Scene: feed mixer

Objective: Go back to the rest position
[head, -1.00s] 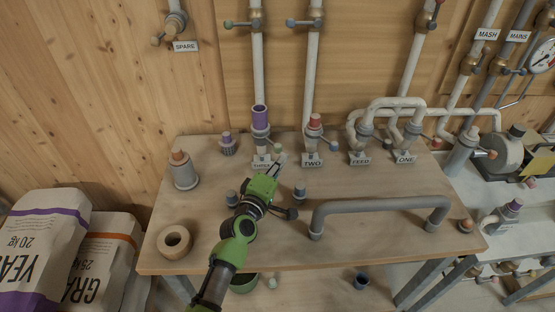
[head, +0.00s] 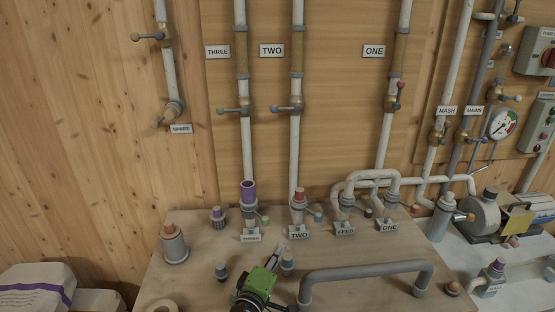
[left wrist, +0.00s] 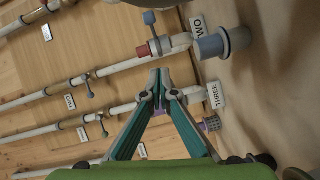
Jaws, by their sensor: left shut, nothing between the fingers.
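My left gripper (head: 280,249) is in the lower middle of the head view, over the wooden table and in front of the THREE and TWO stations. Its fingers are together with nothing between them. The left wrist view also shows my left gripper (left wrist: 159,82) shut, with the THREE sign (left wrist: 215,95) and TWO sign (left wrist: 197,24) beyond it. In the head view, the THREE sign (head: 250,236) is left of the fingertips and the TWO sign (head: 299,235) is to the right. Most of my left arm is cut off below. My right gripper is not in view.
Behind are a purple-topped pipe (head: 249,193) and a red-capped port (head: 299,198). A pump (head: 487,215) stands at the right.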

